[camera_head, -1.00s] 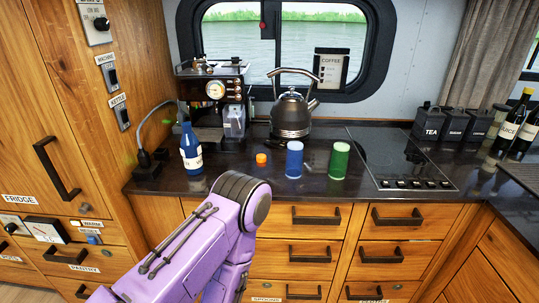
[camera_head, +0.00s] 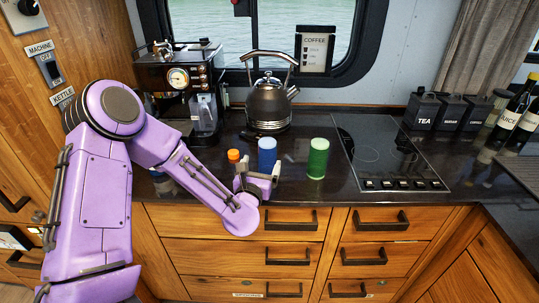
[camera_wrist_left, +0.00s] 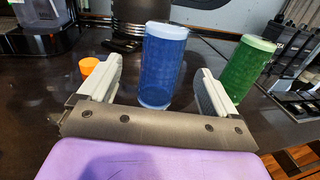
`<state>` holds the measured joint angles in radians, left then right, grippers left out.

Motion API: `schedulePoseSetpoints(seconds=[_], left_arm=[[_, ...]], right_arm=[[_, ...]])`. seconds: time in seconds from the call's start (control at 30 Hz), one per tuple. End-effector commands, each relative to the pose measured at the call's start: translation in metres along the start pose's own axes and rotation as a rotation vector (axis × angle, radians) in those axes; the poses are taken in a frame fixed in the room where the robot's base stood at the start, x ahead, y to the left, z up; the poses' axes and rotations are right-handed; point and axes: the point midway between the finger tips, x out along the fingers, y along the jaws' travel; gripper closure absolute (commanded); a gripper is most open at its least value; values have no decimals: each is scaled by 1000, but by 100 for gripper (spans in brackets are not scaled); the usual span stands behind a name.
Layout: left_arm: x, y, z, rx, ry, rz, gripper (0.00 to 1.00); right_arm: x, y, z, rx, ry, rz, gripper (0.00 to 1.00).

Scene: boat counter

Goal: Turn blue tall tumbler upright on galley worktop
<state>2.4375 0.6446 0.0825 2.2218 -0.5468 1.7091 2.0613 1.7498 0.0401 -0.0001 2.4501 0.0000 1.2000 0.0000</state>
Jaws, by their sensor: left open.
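The blue tall tumbler (camera_head: 267,150) stands on end on the dark galley worktop (camera_head: 300,192). It has a pale band at its top end, and the wrist view (camera_wrist_left: 164,66) also shows a pale band at its lower end. I cannot tell which end is its mouth. My left gripper (camera_head: 257,177) is open and low over the worktop, on the near side of the tumbler. In the wrist view the tumbler shows between the two spread fingers (camera_wrist_left: 160,78), with a gap at each side. My right gripper is out of view.
A green tumbler (camera_head: 318,158) stands close to the right. An orange cap-like piece (camera_head: 233,155) is close to the left. A kettle (camera_head: 269,105) and a coffee machine (camera_head: 180,80) stand behind. A black hob (camera_head: 385,155) lies to the right.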

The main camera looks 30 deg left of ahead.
Motion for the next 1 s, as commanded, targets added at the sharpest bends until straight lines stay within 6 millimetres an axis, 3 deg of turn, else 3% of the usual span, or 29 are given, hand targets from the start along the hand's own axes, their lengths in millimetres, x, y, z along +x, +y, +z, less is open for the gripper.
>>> schedulePoseSetpoints(seconds=[0.17, 0.3, 0.53, 0.57, 0.77, 1.0], left_arm=[[31, -5, 10, 6, 1, -2, 9], [49, -6, 5, 5, 2, -5, 9], [52, -7, 2, 3, 3, -6, 9], [52, -7, 2, 3, 3, -6, 15], [52, -7, 2, 3, 3, -6, 80], [52, -7, 5, 3, 1, -6, 80]], right_arm=[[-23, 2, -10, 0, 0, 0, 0], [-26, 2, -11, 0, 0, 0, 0], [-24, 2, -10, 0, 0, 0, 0], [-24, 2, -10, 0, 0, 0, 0], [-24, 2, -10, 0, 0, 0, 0], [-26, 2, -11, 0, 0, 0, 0]])
